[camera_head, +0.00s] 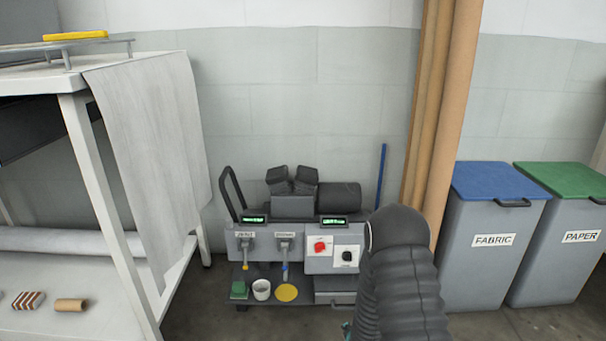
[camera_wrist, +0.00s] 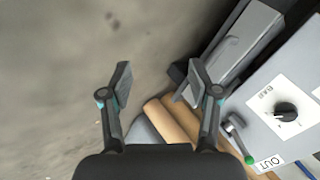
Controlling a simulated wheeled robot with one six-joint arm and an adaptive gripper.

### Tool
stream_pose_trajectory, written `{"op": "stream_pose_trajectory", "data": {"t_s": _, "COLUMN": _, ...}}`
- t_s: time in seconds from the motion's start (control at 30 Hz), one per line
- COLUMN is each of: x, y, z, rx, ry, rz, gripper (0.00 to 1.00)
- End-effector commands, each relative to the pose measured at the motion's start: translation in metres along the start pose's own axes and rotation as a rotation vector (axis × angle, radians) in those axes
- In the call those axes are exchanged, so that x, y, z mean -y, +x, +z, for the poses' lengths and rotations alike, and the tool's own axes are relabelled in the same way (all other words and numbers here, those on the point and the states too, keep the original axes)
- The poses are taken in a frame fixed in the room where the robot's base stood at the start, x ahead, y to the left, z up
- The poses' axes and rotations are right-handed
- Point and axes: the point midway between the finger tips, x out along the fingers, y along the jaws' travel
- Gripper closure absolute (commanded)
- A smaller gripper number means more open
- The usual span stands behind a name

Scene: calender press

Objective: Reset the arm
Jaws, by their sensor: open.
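My gripper (camera_wrist: 158,85) shows in the wrist view with its two fingers spread wide apart and nothing between them. Beyond it lie the grey floor and, at the right, a grey machine panel (camera_wrist: 262,130) with a black knob (camera_wrist: 286,112). In the head view my dark ribbed arm rises at the lower middle, right of the machine (camera_head: 318,266). The arm hides part of the floor there, and the gripper itself is mostly hidden at the bottom edge.
A white table (camera_head: 88,198) with a hanging grey cloth (camera_head: 152,150) stands at the left. Brown rolls (camera_head: 445,120) lean on the wall behind my arm. A blue-lidded FABRIC bin (camera_head: 490,265) and a green-lidded PAPER bin (camera_head: 560,265) stand at the right.

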Motion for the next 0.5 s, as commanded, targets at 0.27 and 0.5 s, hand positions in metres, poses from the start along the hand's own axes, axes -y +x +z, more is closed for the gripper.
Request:
{"op": "stream_pose_trajectory", "data": {"t_s": 0.27, "x": 0.003, "y": -0.096, "z": -0.002, "rx": 0.192, "ry": -0.405, "rz": 0.244, "gripper": 0.38}}
{"op": "stream_pose_trajectory", "data": {"t_s": 0.5, "x": 0.014, "y": -0.192, "z": -0.008, "rx": 0.349, "ry": -0.664, "rz": 0.339, "gripper": 0.38}}
